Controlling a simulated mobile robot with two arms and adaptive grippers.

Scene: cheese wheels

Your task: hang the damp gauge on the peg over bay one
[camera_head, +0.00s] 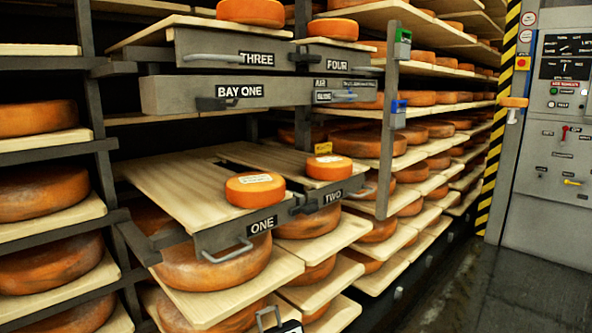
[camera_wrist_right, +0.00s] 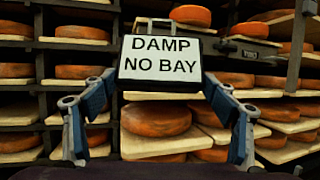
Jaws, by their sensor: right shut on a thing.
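The damp gauge (camera_wrist_right: 160,58) is a box with a white face reading "DAMP NO BAY" and a thin loop handle on top. My right gripper (camera_wrist_right: 158,88) is shut on it, a finger at each side, in the right wrist view. In the head view only the gauge's top and handle (camera_head: 279,321) show at the bottom edge, low in front of the shelves. The "BAY ONE" plate (camera_head: 240,91) is on a grey beam above drawer one. My left gripper is not in view.
Drawer ONE (camera_head: 165,185) and drawer TWO stand pulled out below the beam, each with a small cheese (camera_head: 255,189) near its front. Drawers THREE (camera_head: 238,50) and FOUR are above. A control cabinet (camera_head: 555,120) stands right. Dark floor (camera_head: 500,290) lies clear at lower right.

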